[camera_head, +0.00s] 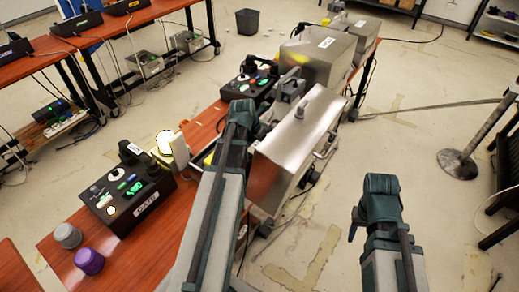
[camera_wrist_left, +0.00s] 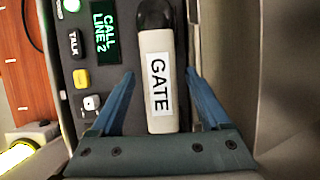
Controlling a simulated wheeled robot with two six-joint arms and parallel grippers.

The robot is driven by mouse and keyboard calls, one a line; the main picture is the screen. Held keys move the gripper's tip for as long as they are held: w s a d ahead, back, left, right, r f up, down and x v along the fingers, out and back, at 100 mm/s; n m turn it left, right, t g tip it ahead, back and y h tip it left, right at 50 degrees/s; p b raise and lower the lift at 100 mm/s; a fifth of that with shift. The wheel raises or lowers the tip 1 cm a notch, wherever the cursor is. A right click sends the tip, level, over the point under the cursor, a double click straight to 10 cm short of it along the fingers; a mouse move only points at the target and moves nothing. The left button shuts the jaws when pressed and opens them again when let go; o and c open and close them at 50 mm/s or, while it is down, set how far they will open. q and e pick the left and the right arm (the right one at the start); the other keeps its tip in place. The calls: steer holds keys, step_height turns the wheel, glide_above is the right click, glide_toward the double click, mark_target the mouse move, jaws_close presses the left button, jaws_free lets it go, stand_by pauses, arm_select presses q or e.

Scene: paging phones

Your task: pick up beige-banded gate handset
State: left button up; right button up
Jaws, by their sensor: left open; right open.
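In the left wrist view, a pale beige handset (camera_wrist_left: 158,70) with a dark end and a "GATE" label lies along a dark console (camera_wrist_left: 80,55). My left gripper (camera_wrist_left: 160,73) is open, its blue fingers on either side of the handset with gaps showing. In the head view my left arm reaches towards a dark console (camera_head: 248,85), and the gripper's fingers cannot be made out there. My right gripper (camera_head: 380,195) is open and empty over the floor on the right.
Another dark console (camera_head: 125,192) with a "GATE" label stands on the red-brown table (camera_head: 60,250). A grey cup (camera_head: 67,235) and a purple cup (camera_head: 90,261) stand near it. A metal box (camera_head: 300,125) stands right of my left arm. A stand (camera_head: 457,164) is at the right.

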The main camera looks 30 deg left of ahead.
arm_select(q)
steer(key=shift+f, duration=0.25)
stand_by(0.3)
jaws_close()
